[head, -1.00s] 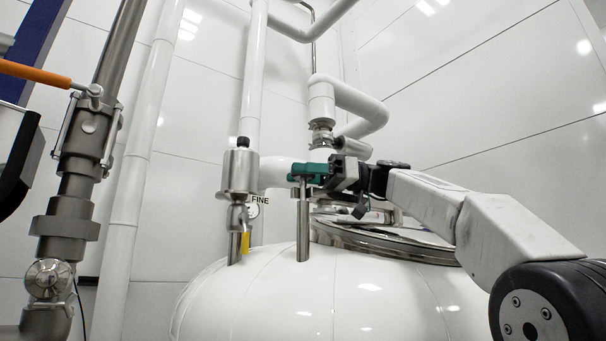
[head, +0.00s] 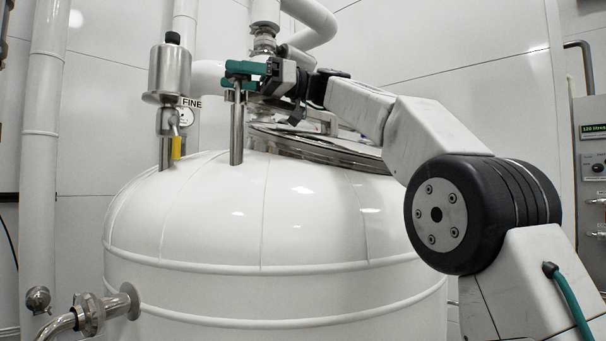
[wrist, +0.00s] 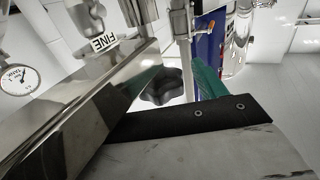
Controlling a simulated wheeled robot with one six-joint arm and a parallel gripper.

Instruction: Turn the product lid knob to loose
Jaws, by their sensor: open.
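My gripper (head: 240,76) has green fingers, open with a gap between them, at the top of a slim steel post (head: 237,135) on the white tank. A black lobed knob (wrist: 160,88) shows in the wrist view, beside a green finger (wrist: 207,80) of mine. I cannot tell whether they touch, and nothing is seen held. In the head view the knob is not distinct and is probably hidden by the gripper. The round metal lid (head: 330,150) lies behind and to the right of the post, partly covered by my arm.
A steel fitting with a black cap (head: 170,68) and yellow handle stands left of the post, near a gauge and a FINE label (head: 191,103). White pipes rise behind. A control panel (head: 592,150) is at far right. The white tank (head: 250,225) fills the middle.

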